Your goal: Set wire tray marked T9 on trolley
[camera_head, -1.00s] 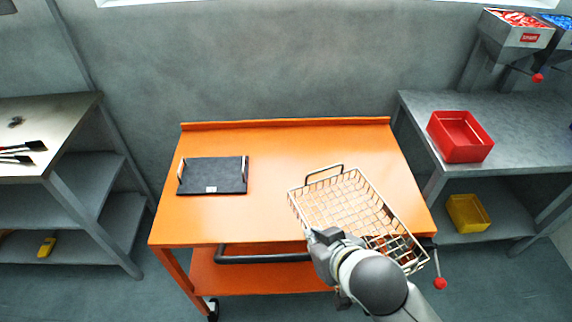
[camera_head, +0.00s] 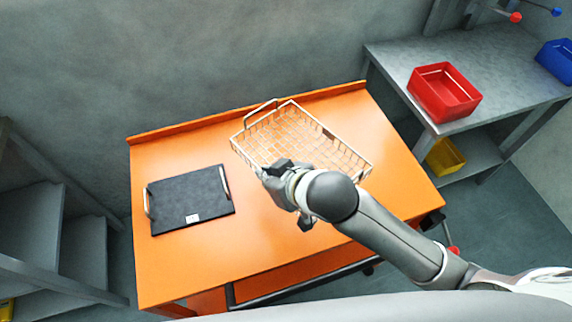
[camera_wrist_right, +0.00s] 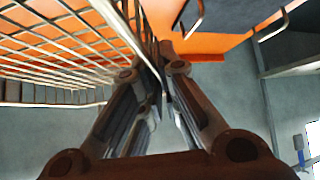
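The wire tray (camera_head: 290,128) is a pale mesh basket with a dark handle at its far left end. It is over the back right part of the orange trolley (camera_head: 265,235); whether it touches the top I cannot tell. No T9 mark can be read. My right gripper (camera_head: 274,170) is at the tray's near long side. In the right wrist view its fingers (camera_wrist_right: 160,70) are closed on the rim of the wire tray (camera_wrist_right: 60,45), whose mesh fills the upper left. My left gripper is not in view.
A black tray (camera_head: 188,200) with metal handles and a white label lies on the trolley's left part. A red bin (camera_head: 443,93) stands on the grey bench at right, a yellow bin (camera_head: 444,157) below it. Grey shelves (camera_head: 60,235) stand at left.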

